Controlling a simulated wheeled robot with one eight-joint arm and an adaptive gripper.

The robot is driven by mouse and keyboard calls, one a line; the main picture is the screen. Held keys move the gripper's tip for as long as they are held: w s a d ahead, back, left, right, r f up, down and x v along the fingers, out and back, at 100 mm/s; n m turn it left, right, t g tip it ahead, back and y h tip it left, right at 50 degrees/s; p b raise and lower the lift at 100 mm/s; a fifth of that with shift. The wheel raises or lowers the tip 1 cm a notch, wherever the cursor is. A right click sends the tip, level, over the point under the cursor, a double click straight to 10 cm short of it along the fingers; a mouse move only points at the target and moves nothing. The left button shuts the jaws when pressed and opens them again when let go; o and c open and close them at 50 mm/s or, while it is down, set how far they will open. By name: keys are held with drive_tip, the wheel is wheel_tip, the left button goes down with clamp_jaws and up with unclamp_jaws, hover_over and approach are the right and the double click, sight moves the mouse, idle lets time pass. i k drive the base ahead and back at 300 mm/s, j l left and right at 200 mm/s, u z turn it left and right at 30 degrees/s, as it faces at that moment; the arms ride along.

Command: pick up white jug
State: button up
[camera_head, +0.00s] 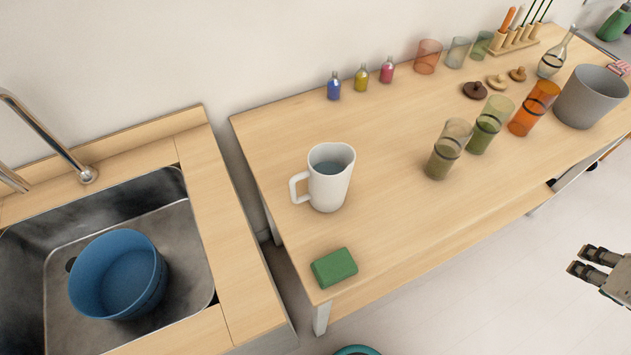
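The white jug (329,180) stands upright on the wooden table, toward its left end. Its handle points left, and its open top shows a grey-blue inside. My gripper (577,259) is at the right edge of the view, over the floor in front of the table. It is well to the right of the jug and apart from it. Its two fingers are spread with a gap between them and nothing in it.
A green sponge (334,268) lies near the table's front left corner. Glasses (448,150) and a grey bucket (588,98) stand to the right. Small bottles (361,78) line the back. A sink (60,255) with a blue bucket (118,276) is at left.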

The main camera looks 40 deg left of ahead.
sight(330, 164)
drive_tip(key=u, duration=1.85)
